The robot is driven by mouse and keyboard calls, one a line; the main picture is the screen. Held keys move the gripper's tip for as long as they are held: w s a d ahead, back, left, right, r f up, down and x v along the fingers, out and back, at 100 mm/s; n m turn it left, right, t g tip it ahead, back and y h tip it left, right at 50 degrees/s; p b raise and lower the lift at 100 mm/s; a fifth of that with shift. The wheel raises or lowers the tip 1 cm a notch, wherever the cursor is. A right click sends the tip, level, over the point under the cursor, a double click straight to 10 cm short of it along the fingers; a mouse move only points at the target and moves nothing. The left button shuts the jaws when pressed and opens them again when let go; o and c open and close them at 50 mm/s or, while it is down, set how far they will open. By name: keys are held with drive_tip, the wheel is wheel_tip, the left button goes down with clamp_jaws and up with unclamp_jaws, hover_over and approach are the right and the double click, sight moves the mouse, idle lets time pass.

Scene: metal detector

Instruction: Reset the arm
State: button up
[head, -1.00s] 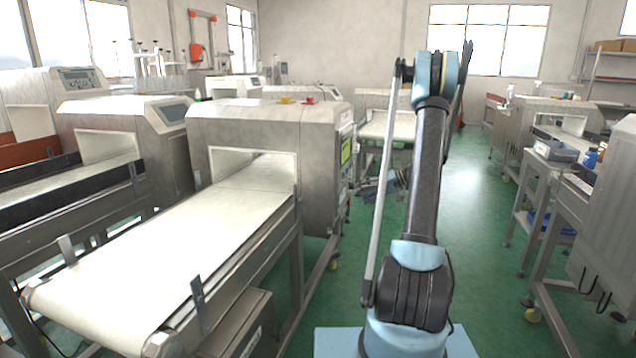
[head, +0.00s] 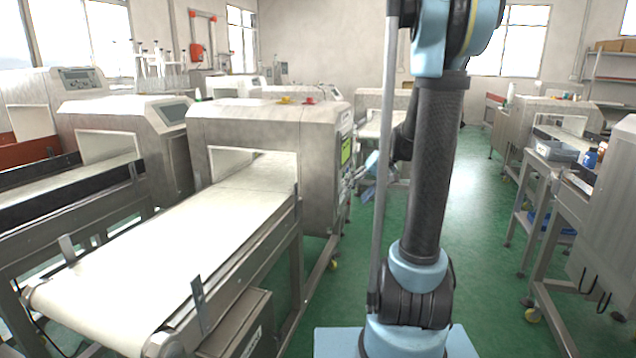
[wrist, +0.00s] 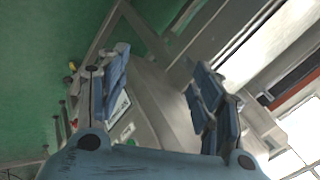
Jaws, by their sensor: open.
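My arm stands upright in the right half of the head view, dark links with light blue joints. My gripper shows in the wrist view (wrist: 160,100), its two blue and dark fingers spread well apart. Nothing is between the fingers. Behind them, a grey metal side with a label and the conveyor's frame show at a tilt.
A metal detector (head: 262,125) with a pale conveyor belt (head: 165,260) stands left of my arm. Another machine (head: 130,112) stands farther left. A metal frame table (head: 545,190) with a grey tray (head: 556,152) is at the right. Green floor (head: 480,220) lies open between.

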drive_tip(key=s+d+f+h, duration=0.1)
drive_tip(key=s+f+h, duration=0.1)
drive_tip(key=s, duration=0.7)
drive_tip(key=s+d+f+h, duration=0.2)
drive_tip(key=s+f, duration=0.1)
drive_tip(key=s, duration=0.7)
drive_tip(key=s+d+f+m+h, duration=0.1)
drive_tip(key=s+d+f+h, duration=0.1)
drive_tip(key=s, duration=0.7)
drive_tip(key=shift+s+f+h, duration=0.4)
drive_tip(key=shift+f+h, duration=0.05)
drive_tip(key=shift+h, duration=0.05)
drive_tip(key=shift+d, duration=0.1)
